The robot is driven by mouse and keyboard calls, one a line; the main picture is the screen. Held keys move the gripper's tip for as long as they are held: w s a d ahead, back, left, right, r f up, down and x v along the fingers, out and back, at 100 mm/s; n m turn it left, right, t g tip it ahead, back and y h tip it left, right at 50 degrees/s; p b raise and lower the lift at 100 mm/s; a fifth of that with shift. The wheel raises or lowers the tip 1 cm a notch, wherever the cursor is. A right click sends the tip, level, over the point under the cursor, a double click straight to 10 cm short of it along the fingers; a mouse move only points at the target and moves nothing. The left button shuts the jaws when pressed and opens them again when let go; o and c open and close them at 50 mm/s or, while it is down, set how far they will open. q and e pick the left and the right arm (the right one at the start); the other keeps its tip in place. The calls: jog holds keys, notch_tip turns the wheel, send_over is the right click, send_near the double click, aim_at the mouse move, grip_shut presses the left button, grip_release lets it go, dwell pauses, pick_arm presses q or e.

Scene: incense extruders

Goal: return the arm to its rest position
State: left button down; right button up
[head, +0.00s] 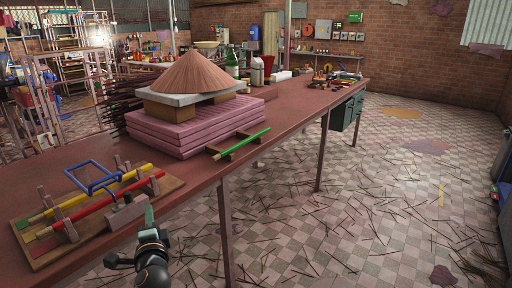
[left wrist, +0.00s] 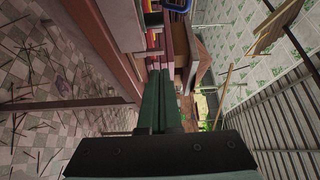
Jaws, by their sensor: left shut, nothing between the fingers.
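My left gripper (head: 149,213) is at the bottom of the head view, by the front edge of the red-brown workbench (head: 200,179). Its green fingers point up and are together with nothing between them. In the left wrist view, the closed green fingers (left wrist: 160,80) reach up the middle of the picture. The gripper is close to the near right corner of a wooden board (head: 165,187); I cannot tell whether they touch. My right gripper is in neither view.
The board bears a yellow tube (head: 92,192), a red tube (head: 105,203) and a blue frame (head: 97,181). A green tube (head: 243,142) lies on wooden rests. Pink slabs (head: 190,137) carry a brown cone (head: 185,72). The tiled floor (head: 340,210) at right has scattered sticks.

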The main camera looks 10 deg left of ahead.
pick_arm(q)
jog(key=s+d+f+g+h+p, duration=0.1)
jog(key=s+d+f+h+p, duration=0.3)
jog(key=d+f, duration=0.3)
jog(key=s+d+f+n+g+h+p, duration=0.1)
jog(key=s+d+f+n+h+p, duration=0.1)
jog(key=s+d, duration=0.3)
jog(key=s+d+f+n+g+h+p, duration=0.2)
jog(key=s+d+f+n+h, duration=0.1)
jog(key=s, duration=0.7)
jog(key=s+d+f+n+g+h+p, duration=0.1)
jog(key=s+d+f+n+h+p, duration=0.2)
jog(key=s+d+f, duration=0.3)
jog(key=shift+s+d+f+n+g, duration=0.15)
jog(key=shift+s+d+n+g, duration=0.2)
jog(key=shift+s+n, duration=0.3)
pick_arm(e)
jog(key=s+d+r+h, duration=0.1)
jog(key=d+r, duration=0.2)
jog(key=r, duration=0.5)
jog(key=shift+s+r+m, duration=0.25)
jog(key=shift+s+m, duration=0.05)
